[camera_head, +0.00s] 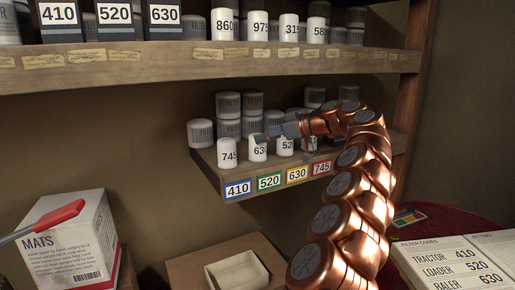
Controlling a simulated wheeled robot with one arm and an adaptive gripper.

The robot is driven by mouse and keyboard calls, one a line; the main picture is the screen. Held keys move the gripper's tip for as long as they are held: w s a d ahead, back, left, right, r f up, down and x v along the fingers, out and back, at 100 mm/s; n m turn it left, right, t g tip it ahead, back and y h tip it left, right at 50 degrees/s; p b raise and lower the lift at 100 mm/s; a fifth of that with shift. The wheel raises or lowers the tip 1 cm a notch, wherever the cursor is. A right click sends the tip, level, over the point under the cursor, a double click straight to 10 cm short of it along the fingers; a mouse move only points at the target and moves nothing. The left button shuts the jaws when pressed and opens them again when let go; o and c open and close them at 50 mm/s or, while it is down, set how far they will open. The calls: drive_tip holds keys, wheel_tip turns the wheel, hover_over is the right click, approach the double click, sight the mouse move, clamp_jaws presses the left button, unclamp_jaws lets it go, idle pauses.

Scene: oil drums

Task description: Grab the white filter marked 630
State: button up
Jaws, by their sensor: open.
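The white filter marked 630 (257,149) stands upright on the small lower shelf, its last digit partly hidden. The white filter marked 745 (227,153) stands to its left. The white filter marked 520 (285,146) stands to its right, partly covered by my arm. My gripper (268,135) reaches in from the right at the upper right side of the 630 filter. It is open, and I cannot tell whether it touches the filter.
Grey filter cans (228,105) stand behind the white ones. Coloured number tags (237,189) line the shelf edge. The upper shelf (200,67) holds boxes and more white filters. Below are a MATS box (65,240), an open carton (238,277) and a filter codes sheet (455,262).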

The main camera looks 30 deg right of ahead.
drive_tip(key=shift+w+a+f, duration=0.25)
drive_tip(key=shift+w+a, duration=0.15)
drive_tip(key=shift+a, duration=0.1)
drive_tip(key=shift+p+x, duration=0.5)
drive_tip(key=shift+x, duration=0.6)
drive_tip(key=shift+d, duration=0.1)
drive_tip(key=c, duration=1.4)
drive_tip(key=shift+c, duration=0.2)
drive_tip(key=shift+r, duration=0.1)
